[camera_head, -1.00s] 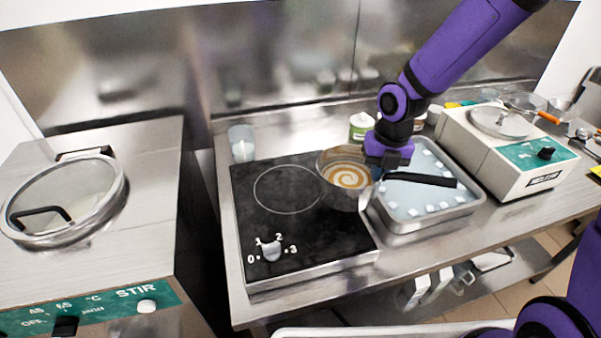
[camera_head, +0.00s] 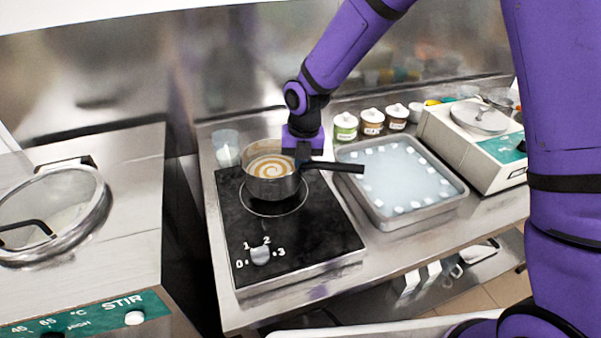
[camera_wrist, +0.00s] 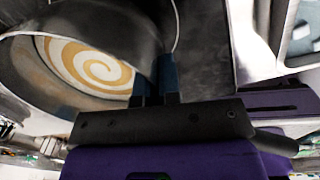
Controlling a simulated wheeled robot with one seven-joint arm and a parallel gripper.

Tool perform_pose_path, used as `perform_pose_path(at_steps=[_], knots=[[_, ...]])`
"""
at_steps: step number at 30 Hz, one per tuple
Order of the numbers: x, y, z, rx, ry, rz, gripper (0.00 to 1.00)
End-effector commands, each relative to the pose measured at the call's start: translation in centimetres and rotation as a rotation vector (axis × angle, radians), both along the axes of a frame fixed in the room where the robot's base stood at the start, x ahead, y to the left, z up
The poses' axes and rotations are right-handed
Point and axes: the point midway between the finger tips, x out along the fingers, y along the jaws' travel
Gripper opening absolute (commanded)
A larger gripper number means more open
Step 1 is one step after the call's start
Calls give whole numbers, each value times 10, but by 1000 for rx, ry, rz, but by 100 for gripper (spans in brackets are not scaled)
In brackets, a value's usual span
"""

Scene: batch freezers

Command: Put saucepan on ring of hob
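The grey metal saucepan (camera_head: 270,187), with a brown and cream swirl inside and a black handle (camera_head: 335,167) pointing right, is over the rear part of the black hob (camera_head: 310,240). The ring (camera_head: 272,212) shows as a thin circle, its front arc visible below the pan and its back hidden. I cannot tell whether the pan touches the glass. My gripper (camera_head: 300,165) is at the pan's right side, where the handle joins. In the wrist view, its blue fingertips (camera_wrist: 155,85) are close together against the saucepan wall (camera_wrist: 130,28), closed on the pan at the handle side.
An ice tray (camera_head: 400,222) with white cubes stands right of the hob. Lidded jars (camera_head: 370,122) and a white machine (camera_head: 470,140) are behind. A clear cup (camera_head: 226,150) stands at the hob's back left. A stirring machine (camera_head: 100,220) is at left.

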Motion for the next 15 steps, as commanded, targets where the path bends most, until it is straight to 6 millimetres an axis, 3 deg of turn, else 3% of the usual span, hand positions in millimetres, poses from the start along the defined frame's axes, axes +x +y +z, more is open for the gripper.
perform_pose_path(at_steps=[10, 15], knots=[[0, 1, -32, -1, 1, 1, 0], [0, 1, -35, 0, -1, 0, 0]])
